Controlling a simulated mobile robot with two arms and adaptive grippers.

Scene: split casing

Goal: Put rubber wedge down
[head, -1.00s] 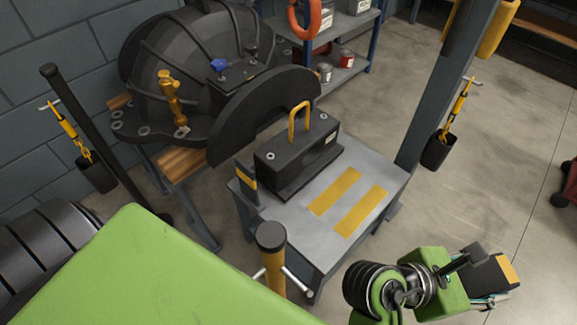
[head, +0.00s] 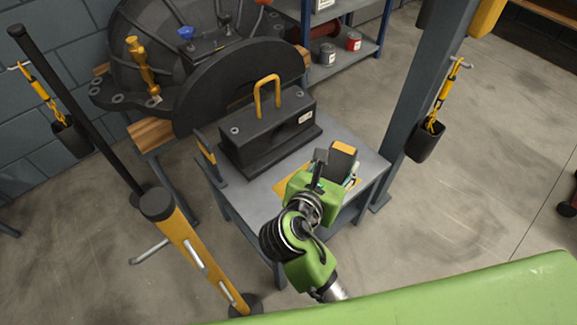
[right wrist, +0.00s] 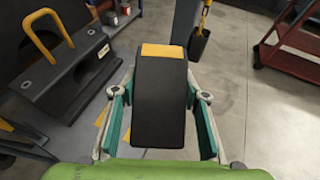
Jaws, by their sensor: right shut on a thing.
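The rubber wedge is a black block with a yellow band at its far end (right wrist: 160,100). In the right wrist view it sits between the two teal finger pads of my right gripper (right wrist: 160,125), which is shut on it. In the head view the wedge (head: 343,158) and my right gripper (head: 338,172) are over the right part of the grey metal table (head: 372,170). The arm hides much of the yellow marks on the table top (head: 290,180). I cannot tell whether the wedge touches the table. My left gripper is not in view.
A black block with a yellow handle (head: 268,130) stands on the table, left of the wedge. A large dark casing half (head: 230,95) lies behind. A yellow post (head: 200,260) stands front left and a grey column (head: 415,120) stands at right.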

